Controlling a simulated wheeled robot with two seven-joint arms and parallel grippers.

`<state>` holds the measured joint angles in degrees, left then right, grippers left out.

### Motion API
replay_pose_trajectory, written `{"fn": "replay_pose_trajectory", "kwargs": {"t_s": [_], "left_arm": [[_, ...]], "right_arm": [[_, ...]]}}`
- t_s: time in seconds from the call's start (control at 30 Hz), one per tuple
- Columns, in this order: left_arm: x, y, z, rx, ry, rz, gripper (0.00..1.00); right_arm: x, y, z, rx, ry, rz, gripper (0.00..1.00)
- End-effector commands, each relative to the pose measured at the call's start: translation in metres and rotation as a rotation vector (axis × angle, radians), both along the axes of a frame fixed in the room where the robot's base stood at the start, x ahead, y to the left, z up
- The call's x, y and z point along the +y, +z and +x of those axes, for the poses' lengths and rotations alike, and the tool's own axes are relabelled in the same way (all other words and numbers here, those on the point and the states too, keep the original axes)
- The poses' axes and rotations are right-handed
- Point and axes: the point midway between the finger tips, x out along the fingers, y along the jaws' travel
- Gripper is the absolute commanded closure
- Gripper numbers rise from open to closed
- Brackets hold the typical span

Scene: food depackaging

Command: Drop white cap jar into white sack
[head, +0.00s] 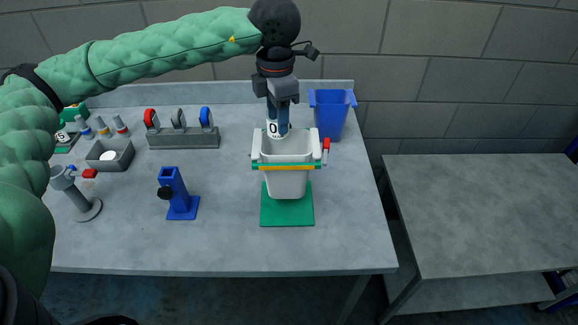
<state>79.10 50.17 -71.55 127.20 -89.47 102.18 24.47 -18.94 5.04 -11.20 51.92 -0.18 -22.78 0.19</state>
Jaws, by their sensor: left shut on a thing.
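My left gripper (280,117) comes down from above at the top middle of the table and is shut on a jar (277,129) with dark markings on a white body. The jar hangs at the back rim of the white sack (287,183), over or just behind its opening; I cannot tell exactly how deep it is. The jar's cap is hidden by the gripper fingers. The white sack is held open in a frame with a yellow front bar and stands on a green base plate (287,217). My right gripper is not in view.
A blue bin (331,114) stands right behind the sack. A grey rack (183,141) with coloured handles, a blue stand (178,195), a grey tray (110,155) and a grey post (75,193) are on the left. The table (348,225) is clear at front right.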

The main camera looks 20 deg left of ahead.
Motion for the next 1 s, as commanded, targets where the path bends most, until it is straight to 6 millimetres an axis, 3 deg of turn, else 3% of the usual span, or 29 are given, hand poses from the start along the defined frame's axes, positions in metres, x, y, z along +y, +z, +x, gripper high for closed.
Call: {"fn": "replay_pose_trajectory", "kwargs": {"t_s": [0.33, 0.67, 0.7, 0.8, 1.0], "left_arm": [[0.000, -0.033, 0.000, 0.001, 0.001, 0.001, 0.82], [0.000, -0.037, 0.000, -0.001, 0.001, -0.001, 0.82], [0.000, -0.037, 0.000, -0.001, 0.001, -0.001, 0.53], [0.000, -0.037, 0.000, 0.000, 0.001, 0.000, 0.34], [0.000, -0.037, 0.000, 0.000, 0.000, 0.000, 0.34]], "right_arm": [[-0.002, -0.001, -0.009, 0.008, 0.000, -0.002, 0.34], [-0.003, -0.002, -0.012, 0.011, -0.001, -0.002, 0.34], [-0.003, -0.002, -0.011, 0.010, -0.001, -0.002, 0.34], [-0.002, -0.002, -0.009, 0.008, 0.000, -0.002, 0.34], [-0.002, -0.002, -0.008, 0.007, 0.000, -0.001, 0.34]]}}
